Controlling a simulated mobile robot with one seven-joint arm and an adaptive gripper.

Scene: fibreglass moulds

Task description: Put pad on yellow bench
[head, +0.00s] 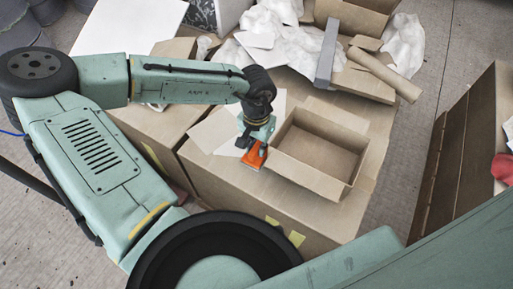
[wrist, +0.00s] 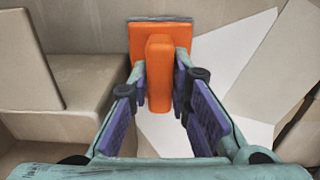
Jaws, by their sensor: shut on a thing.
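The orange pad (wrist: 143,40) has a raised handle and a thin grey edge. In the wrist view its handle is between my gripper's fingers (wrist: 160,88), which are shut on it. In the head view the pad (head: 253,158) is below my gripper (head: 257,144), beside the left side of an open cardboard box and over a large closed carton. I cannot tell whether its underside touches the carton. No yellow bench can be made out in either view.
The open box (head: 305,177) stands on the large carton (head: 235,195), with pale sheets (head: 212,131) beside it. A cardboard tube (head: 385,73), a grey bar (head: 327,52) and crumpled white paper (head: 403,45) lie behind. A brown panel (head: 460,150) stands at right. Concrete floor shows between.

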